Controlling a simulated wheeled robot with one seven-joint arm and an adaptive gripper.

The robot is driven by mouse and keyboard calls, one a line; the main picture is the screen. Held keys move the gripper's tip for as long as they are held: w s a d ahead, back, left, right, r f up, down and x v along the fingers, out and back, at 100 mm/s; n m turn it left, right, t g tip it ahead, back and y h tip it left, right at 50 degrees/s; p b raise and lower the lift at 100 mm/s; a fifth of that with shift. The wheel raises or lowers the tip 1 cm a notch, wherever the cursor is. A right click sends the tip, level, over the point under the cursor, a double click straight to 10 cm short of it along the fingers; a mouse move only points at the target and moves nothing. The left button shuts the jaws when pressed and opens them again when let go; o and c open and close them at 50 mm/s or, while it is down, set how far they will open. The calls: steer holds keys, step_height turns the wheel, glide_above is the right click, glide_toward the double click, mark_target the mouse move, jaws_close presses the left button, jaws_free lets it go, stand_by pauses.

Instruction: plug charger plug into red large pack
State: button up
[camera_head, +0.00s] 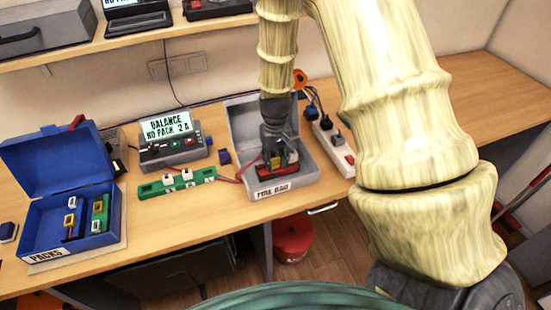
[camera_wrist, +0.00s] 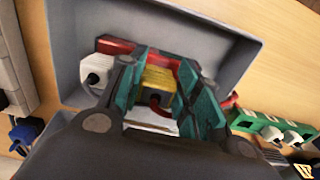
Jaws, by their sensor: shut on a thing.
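The red large pack (camera_head: 277,172) lies in the grey fire bag box (camera_head: 228,130) in the head view. In the wrist view the pack (camera_wrist: 115,45) shows behind my fingers, and a white connector (camera_wrist: 97,69) is at its left. My gripper (camera_head: 274,151) points down into the box, just over the pack. In the wrist view my gripper (camera_wrist: 157,68) is shut on the yellow charger plug (camera_wrist: 158,82), with a red cable coming out of it. The plug is close to the pack; my fingers hide whether they join. The charger (camera_head: 176,151) screen reads "BALANCE NO PACK 2A".
A green board (camera_head: 177,184) with white sockets lies left of the box. An open blue packs case (camera_head: 62,165) with smaller packs stands farther left. A power strip (camera_head: 332,146) is right of the box. The table's right part is clear.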

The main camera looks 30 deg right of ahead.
steer(key=shift+f, duration=0.2)
steer(key=o, duration=1.1)
step_height(320, 180, up, 12)
steer(key=shift+f, duration=0.1)
stand_by(0.5)
